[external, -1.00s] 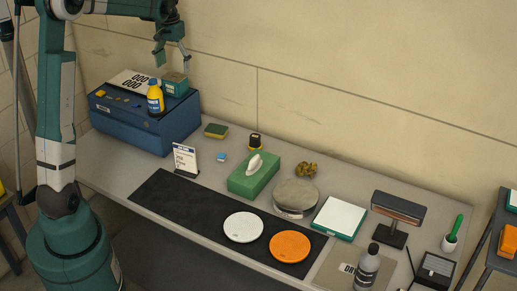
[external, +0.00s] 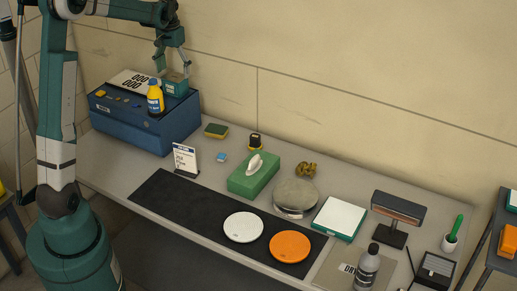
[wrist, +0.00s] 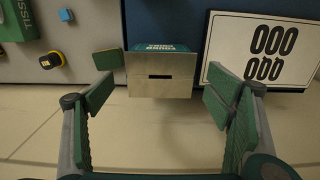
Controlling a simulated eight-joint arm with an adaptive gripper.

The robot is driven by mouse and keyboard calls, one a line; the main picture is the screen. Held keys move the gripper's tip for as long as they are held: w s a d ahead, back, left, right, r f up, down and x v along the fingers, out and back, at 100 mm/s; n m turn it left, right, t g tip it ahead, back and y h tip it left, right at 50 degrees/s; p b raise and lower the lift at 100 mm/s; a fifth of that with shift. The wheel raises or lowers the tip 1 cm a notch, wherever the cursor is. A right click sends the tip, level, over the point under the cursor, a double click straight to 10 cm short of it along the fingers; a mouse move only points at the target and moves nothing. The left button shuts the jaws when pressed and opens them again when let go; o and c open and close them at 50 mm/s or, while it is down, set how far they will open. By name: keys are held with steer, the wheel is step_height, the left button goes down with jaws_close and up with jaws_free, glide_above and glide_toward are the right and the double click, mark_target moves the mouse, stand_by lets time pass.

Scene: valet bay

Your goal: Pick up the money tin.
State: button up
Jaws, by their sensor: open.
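The money tin (external: 174,87) is a small teal box with a pale metal top. It stands at the back right of the blue chest's top. In the wrist view the tin (wrist: 161,76) shows its dark slot and teal lettered side. My gripper (external: 173,69) is open just above the tin, fingers pointing down. In the wrist view the fingers of my gripper (wrist: 161,97) are spread wide to either side of the tin, with nothing between them held. I cannot tell exactly how far the fingertips are above its top.
The wall (external: 225,70) is close behind. A sponge (external: 216,131) and a green tissue box (external: 245,184) lie on the bench to the right.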

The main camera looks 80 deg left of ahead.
mark_target(175, 80)
steer(key=shift+f, duration=0.1)
steer(key=shift+f, duration=2.5)
steer(key=c, duration=1.2)
steer(key=shift+r, duration=5)
